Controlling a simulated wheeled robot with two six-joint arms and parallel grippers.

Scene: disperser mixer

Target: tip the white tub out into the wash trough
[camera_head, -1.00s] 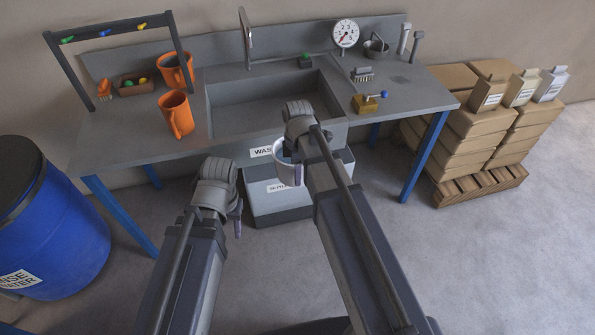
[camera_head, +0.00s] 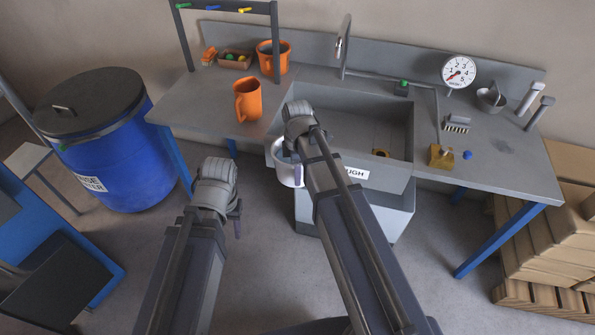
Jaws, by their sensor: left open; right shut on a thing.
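The white tub (camera_head: 288,172) hangs from my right gripper (camera_head: 293,143), which is shut on it. The tub looks roughly upright, and its contents cannot be made out. In the picture it overlaps the front left corner of the wash trough (camera_head: 345,172). Whether it is over the trough or in front of it is hard to tell. The trough is a grey open basin set in the bench, partly hidden by my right arm. A small brown fitting shows in its floor. My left gripper (camera_head: 236,218) is open and empty, lower left of the tub, above the floor.
A brush (camera_head: 456,123), a brass block (camera_head: 440,157) and a gauge (camera_head: 458,72) are on the right. A blue barrel (camera_head: 120,165) stands left; stacked boxes (camera_head: 545,235) stand right.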

